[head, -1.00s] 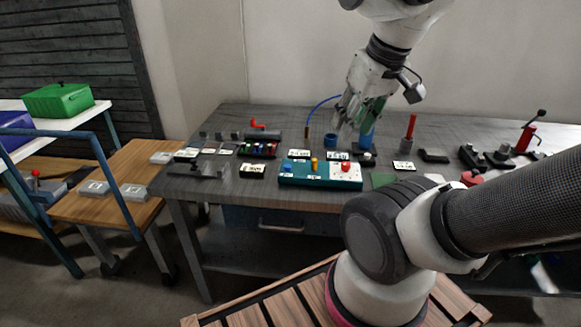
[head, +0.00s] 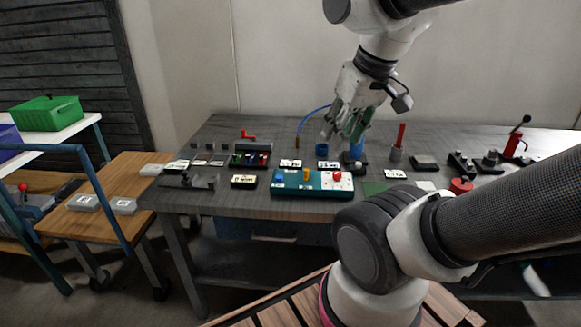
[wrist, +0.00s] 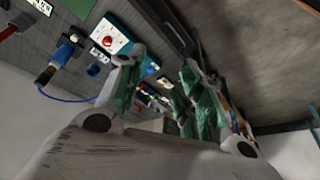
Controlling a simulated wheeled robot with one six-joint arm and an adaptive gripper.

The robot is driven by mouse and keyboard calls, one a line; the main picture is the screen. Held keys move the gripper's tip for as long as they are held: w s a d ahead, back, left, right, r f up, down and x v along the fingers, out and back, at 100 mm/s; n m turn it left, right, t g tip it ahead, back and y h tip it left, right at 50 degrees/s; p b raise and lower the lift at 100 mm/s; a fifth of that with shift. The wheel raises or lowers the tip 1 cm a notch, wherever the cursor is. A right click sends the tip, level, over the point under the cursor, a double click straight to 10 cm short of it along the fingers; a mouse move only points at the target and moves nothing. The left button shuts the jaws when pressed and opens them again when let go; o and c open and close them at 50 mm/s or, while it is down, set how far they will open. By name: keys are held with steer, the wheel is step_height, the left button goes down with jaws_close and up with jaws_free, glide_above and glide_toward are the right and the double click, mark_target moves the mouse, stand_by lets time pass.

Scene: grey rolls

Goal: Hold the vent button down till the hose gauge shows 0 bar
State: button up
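A teal panel (head: 290,189) lies near the table's front edge. It has a white part with a red button (head: 337,176), plus an orange and a blue knob. The red button also shows in the wrist view (wrist: 108,41). I cannot tell which control is the vent button. A blue hose (head: 314,112) runs behind it to a dark-tipped end; a blue cylinder (head: 356,150) stands nearby, partly hidden by my gripper. No gauge reading is legible. My gripper (head: 345,134) is above the back of the table, behind the panel, fingers apart, with nothing seen between them.
The grey table (head: 225,135) carries small labelled blocks, a red-handled part (head: 248,135), a red upright handle (head: 401,136) and a red knob (head: 461,185). A wooden side table (head: 130,175) and a shelf with a green bin (head: 47,110) stand left.

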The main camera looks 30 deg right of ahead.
jaws_close()
stand_by(1.4)
